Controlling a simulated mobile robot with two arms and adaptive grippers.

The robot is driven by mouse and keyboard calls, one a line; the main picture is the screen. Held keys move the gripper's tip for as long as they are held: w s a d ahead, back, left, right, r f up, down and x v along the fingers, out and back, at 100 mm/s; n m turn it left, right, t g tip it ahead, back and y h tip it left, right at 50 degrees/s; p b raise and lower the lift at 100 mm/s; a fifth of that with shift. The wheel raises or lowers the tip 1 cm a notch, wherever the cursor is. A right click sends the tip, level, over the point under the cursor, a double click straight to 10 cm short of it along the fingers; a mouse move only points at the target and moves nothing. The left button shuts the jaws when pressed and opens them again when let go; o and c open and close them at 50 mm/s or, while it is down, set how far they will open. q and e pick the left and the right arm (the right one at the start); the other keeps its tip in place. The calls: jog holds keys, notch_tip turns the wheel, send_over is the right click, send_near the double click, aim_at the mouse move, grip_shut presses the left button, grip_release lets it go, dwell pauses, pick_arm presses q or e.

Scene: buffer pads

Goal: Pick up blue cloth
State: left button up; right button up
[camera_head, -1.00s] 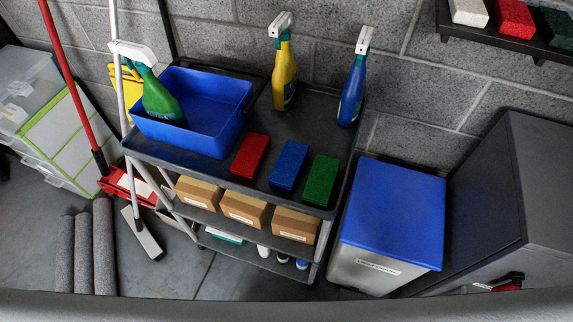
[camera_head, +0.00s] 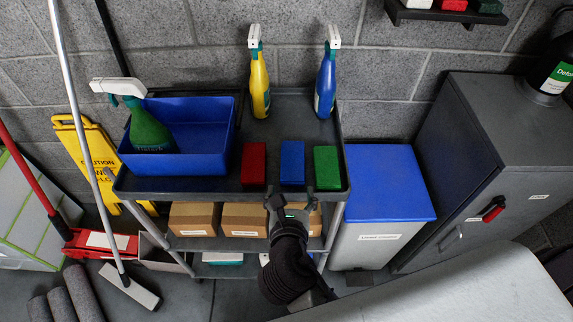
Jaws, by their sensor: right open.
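The blue cloth (camera_head: 292,160) is a small blue rectangular pad on the dark top shelf of the cart (camera_head: 205,190). It lies between a red pad (camera_head: 254,163) and a green pad (camera_head: 326,166). My right gripper (camera_head: 289,194) is open and empty, just in front of the shelf's front edge and the blue cloth, with its two fingers pointing towards the cloth. It appears apart from the cloth. My left gripper is not in view.
A blue tub (camera_head: 220,140) holding a green spray bottle (camera_head: 150,130) stands at the shelf's left. Yellow (camera_head: 259,85) and blue (camera_head: 325,85) spray bottles stand at the back. Cardboard boxes (camera_head: 194,217) sit below. A blue-lidded bin (camera_head: 388,185) is to the right.

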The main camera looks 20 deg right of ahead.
aim_at(292, 168)
jog(key=x, duration=1.3)
jog(key=shift+d+f+p, duration=0.1)
jog(key=shift+f+p, duration=0.2)
jog(key=shift+s, duration=0.1)
jog(key=c, duration=0.8)
